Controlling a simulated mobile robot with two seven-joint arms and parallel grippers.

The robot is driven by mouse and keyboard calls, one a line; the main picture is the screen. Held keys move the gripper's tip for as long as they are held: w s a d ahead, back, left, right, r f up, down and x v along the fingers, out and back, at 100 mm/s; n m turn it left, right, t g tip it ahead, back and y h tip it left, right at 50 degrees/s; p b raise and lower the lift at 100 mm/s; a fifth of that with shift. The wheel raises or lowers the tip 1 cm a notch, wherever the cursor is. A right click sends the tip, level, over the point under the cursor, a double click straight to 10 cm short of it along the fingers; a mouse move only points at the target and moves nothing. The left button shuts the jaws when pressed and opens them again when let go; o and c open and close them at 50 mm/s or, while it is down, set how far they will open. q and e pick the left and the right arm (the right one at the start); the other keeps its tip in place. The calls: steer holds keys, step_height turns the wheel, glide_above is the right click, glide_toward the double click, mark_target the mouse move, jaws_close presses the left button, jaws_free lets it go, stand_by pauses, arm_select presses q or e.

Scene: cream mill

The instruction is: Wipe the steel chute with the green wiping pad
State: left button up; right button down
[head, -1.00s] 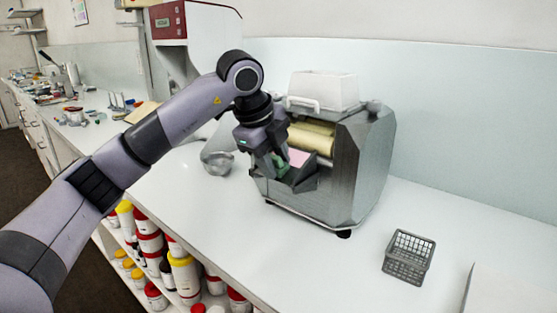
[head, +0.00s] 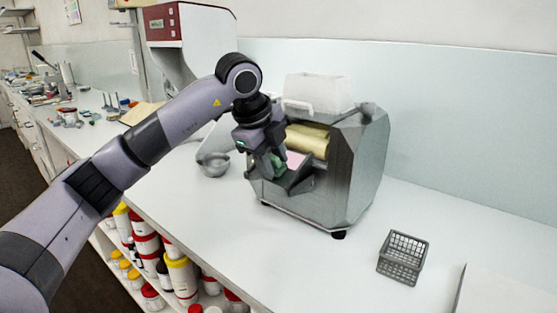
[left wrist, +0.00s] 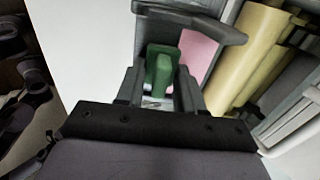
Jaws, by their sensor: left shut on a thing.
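The steel chute (head: 303,180) sticks out from the front of the grey mill, below its cream-coloured rollers. A pink patch (head: 296,160) lies on the chute's surface; it also shows in the left wrist view (left wrist: 198,52). My left gripper (head: 273,165) is at the chute, shut on the green wiping pad (left wrist: 160,66). The pad is inside the chute beside the pink patch, between the side walls (left wrist: 190,17). Whether the pad presses on the steel cannot be told. In the head view the fingers mostly hide the pad. My right gripper is not in view.
The mill (head: 345,165) stands on the white bench, with a white hopper (head: 318,92) on top. A grey bowl (head: 213,164) stands left of the chute. A grey wire basket (head: 403,257) stands at the right front. The bench front is clear.

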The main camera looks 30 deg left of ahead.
arm_select(q)
steer(key=shift+s+f, duration=0.25)
steer(key=shift+s, duration=0.25)
step_height(320, 180, up, 8)
steer(key=s+p, duration=0.1)
steer(key=p, duration=0.4)
steer(key=shift+a+f, duration=0.1)
steer(key=shift+p, duration=0.3)
